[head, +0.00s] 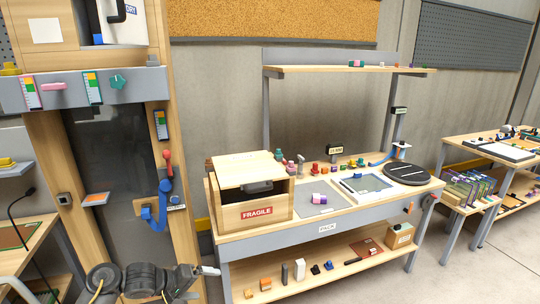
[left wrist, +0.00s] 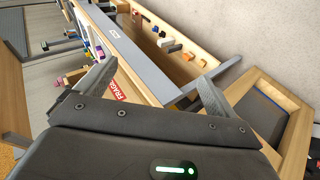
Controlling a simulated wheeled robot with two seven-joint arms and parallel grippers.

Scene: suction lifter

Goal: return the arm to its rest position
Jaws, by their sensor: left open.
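My left arm comes in along the bottom left of the head view. Its gripper (head: 208,271) is in front of the wooden post, left of the packing bench (head: 328,227). In the left wrist view the left gripper (left wrist: 158,70) has its two fingers spread wide, with nothing held between them. Beyond the fingers are the bench and its lower shelf, apart from the gripper as far as I can tell. My right gripper does not show in either view.
A wooden box marked FRAGILE (head: 257,212) stands on the bench's left end. A round black disc (head: 406,173) lies at its right end. A red and blue handled device (head: 166,190) hangs by the post. Open floor (head: 455,265) lies right of the bench.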

